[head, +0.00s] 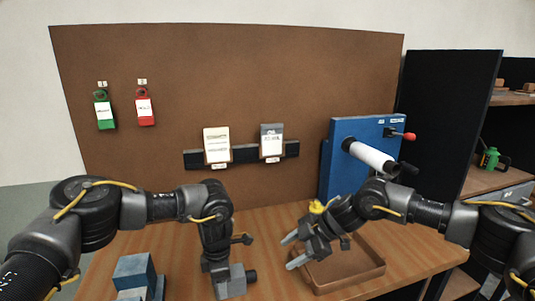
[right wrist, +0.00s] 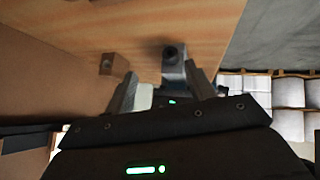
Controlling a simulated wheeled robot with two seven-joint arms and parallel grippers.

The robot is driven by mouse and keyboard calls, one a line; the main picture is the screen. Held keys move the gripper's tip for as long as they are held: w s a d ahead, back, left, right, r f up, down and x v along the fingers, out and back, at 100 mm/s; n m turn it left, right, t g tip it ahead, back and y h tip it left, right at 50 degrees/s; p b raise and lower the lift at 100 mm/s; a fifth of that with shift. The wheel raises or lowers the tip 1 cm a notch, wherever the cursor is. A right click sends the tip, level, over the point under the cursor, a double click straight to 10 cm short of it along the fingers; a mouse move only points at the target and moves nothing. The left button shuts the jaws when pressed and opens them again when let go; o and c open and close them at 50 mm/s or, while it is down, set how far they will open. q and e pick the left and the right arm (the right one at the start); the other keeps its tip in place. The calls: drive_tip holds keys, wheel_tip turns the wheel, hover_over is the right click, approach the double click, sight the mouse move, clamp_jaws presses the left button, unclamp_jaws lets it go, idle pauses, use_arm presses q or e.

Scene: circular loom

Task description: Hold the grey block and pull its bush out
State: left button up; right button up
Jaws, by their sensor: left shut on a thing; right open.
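The grey block (head: 231,283) is low in the middle of the head view, gripped by my left gripper (head: 220,266), which comes down on it from above. The dark bush (head: 251,276) sticks out of the block's right side. In the right wrist view the grey block (right wrist: 173,72) and the round dark end of the bush (right wrist: 172,52) show ahead, between the two fingers. My right gripper (head: 290,253) is open and empty to the right of the bush, apart from it, with its fingers pointing left. Whether the block rests on the table is unclear.
A shallow brown tray (head: 350,284) lies on the wooden table (head: 270,222) below my right gripper. A blue-grey block (head: 133,272) stands at the front left. A blue machine (head: 345,135) with a white roller (head: 372,158) is at the back right. Brown board (head: 230,80) behind.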

drive_tip(key=shift+s+a+f+n+g+y, duration=0.2)
drive_tip(key=shift+a+f+n, duration=0.15)
drive_tip(key=shift+a+f, duration=1.1)
drive_tip(key=shift+s+a+f+n+g+y, duration=0.25)
drive_tip(key=shift+a+f, duration=0.7)
drive_tip(key=shift+a, duration=0.95)
drive_tip(key=shift+s+a+f+n+g+h, duration=0.1)
drive_tip(key=shift+a+f+n, duration=0.3)
drive_tip(key=shift+a+f, duration=1.05)
drive_tip(key=shift+a+r, duration=0.2)
drive_tip(key=shift+r, duration=0.05)
clamp_jaws()
